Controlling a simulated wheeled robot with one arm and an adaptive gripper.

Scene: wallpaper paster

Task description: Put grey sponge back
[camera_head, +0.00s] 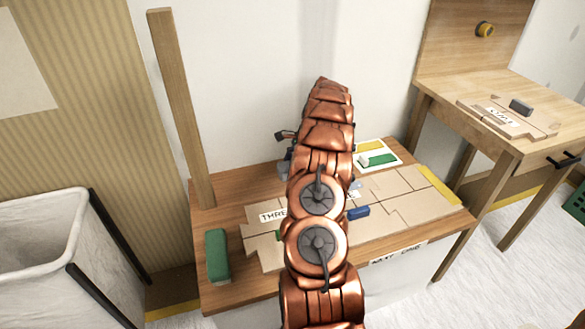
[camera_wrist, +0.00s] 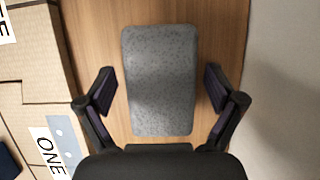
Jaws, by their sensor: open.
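The grey sponge (camera_wrist: 160,80) is a speckled rounded block lying flat on the wooden tabletop (camera_wrist: 222,30) in the wrist view. My gripper (camera_wrist: 159,76) is open over it, with one finger on each side and a gap of bare wood between each finger and the sponge. In the head view my copper arm covers the middle of the table, and I cannot make out this sponge there. Only small dark parts of the gripper end show behind the arm.
Cardboard pieces (camera_head: 395,212) with labels cover much of the table (camera_head: 238,292). A green block (camera_head: 217,256) and a blue block (camera_head: 357,211) lie on it. A wooden post (camera_head: 180,110) rises at the left. A second table (camera_head: 500,85) holds a dark grey block (camera_head: 521,107).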

